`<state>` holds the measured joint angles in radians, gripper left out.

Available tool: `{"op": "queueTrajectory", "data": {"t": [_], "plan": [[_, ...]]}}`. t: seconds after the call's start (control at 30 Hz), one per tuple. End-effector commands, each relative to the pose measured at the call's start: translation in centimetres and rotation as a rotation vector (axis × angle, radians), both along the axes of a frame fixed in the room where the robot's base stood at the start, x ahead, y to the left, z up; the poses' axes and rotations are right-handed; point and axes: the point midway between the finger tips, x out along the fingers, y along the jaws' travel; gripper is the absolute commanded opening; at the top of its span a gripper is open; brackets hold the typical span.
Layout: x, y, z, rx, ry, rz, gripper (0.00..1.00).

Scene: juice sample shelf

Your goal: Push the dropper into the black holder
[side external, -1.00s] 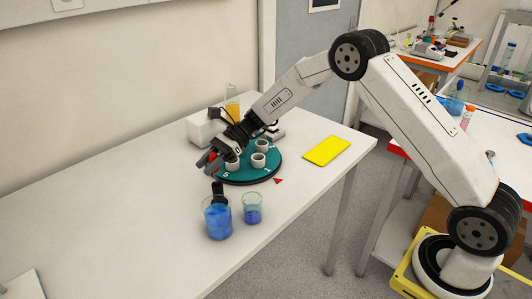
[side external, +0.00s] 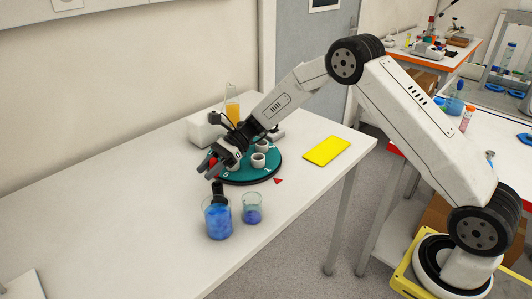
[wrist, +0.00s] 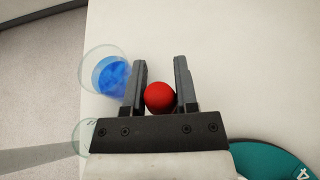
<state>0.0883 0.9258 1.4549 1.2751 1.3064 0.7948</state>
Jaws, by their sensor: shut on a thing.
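The dropper shows only as its red bulb (wrist: 160,97), between the fingers of my gripper (wrist: 159,75) in the wrist view. In the side external view the red bulb (side external: 212,162) also shows at my gripper (side external: 208,170), which is shut on it. The dropper's stem is hidden. The black holder (side external: 218,188) stands on the table just below my gripper in the picture, right behind the blue beaker. The dropper appears above and apart from the holder. I cannot make out the holder in the wrist view.
A beaker of blue liquid (side external: 217,222) and a smaller one (side external: 252,212) stand in front of the holder. The green turntable (side external: 265,174) with white cups lies right of my gripper. A yellow pad (side external: 326,151) lies further right. The table's left part is clear.

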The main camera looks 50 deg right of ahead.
Motion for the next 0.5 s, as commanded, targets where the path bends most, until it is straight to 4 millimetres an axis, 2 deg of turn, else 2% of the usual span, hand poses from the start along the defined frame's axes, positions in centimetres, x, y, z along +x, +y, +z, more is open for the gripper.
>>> {"op": "queueTrajectory", "data": {"t": [0.37, 0.4, 0.5], "plan": [[0.0, 0.0, -0.34, 0.0, 0.0, 0.0, 0.13], [0.0, 0.0, -0.34, 0.0, 0.0, 0.0, 0.49], [0.0, 0.0, -0.34, 0.0, 0.0, 0.0, 0.78]]}}
